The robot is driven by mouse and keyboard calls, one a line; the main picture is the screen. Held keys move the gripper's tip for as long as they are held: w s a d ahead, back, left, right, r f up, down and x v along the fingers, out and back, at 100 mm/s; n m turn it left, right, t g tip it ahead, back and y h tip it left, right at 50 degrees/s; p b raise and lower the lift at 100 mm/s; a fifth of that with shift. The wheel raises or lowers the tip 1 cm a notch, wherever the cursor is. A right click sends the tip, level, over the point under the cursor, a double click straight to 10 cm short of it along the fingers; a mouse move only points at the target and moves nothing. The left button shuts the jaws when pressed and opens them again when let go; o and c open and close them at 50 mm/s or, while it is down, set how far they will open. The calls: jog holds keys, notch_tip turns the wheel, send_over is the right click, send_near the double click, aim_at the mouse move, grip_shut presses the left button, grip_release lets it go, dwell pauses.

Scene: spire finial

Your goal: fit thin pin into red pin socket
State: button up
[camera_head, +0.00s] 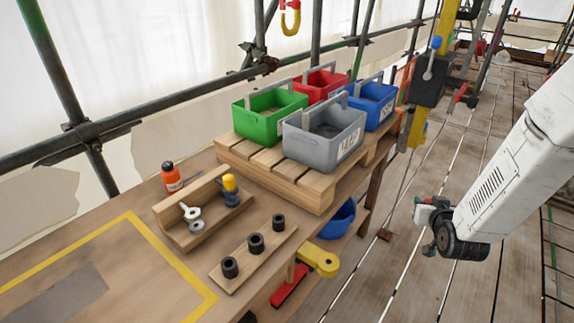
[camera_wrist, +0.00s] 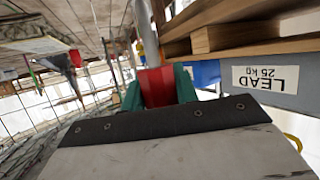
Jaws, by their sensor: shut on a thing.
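My gripper (camera_wrist: 158,88) is shut on a red piece, apparently the thin pin (camera_wrist: 158,85), held between its teal fingers. A grey rod shows just beyond it in the wrist view; I cannot tell whether it belongs to the pin. In the head view my gripper (camera_head: 430,215) hangs at the right, over the plank floor and clear of the bench. A wooden strip (camera_head: 240,270) on the bench carries three black round sockets (camera_head: 256,243). I cannot make out a red socket among them.
A pallet (camera_head: 290,178) bears green, red, blue and grey bins; the grey bin (camera_head: 325,135) also shows close by in the wrist view (camera_wrist: 285,85). A wooden rack (camera_head: 205,230) holds grey and yellow pieces. An orange bottle (camera_head: 172,177) stands behind it. Scaffold poles surround the bench.

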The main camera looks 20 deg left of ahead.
jog(key=s+a+r+n+g+y, duration=0.1)
jog(key=s+a+r+n+y, duration=0.2)
jog(key=a, duration=1)
jog(key=s+a+r+n+g+y, duration=0.2)
jog(key=s+a+r+n+y, duration=0.1)
jog(key=a, duration=1)
jog(key=s+a+r+n+g+y, duration=0.2)
jog(key=s+a+r+n+y, duration=0.1)
jog(key=a, duration=1.1)
jog(key=shift+s+r, duration=0.85)
jog(key=shift+s, duration=0.35)
send_over(276, 215)
jog(key=shift+f, duration=2.85)
jog(key=shift+f, duration=2.45)
jog(key=o, duration=1.1)
jog(key=shift+c, duration=0.2)
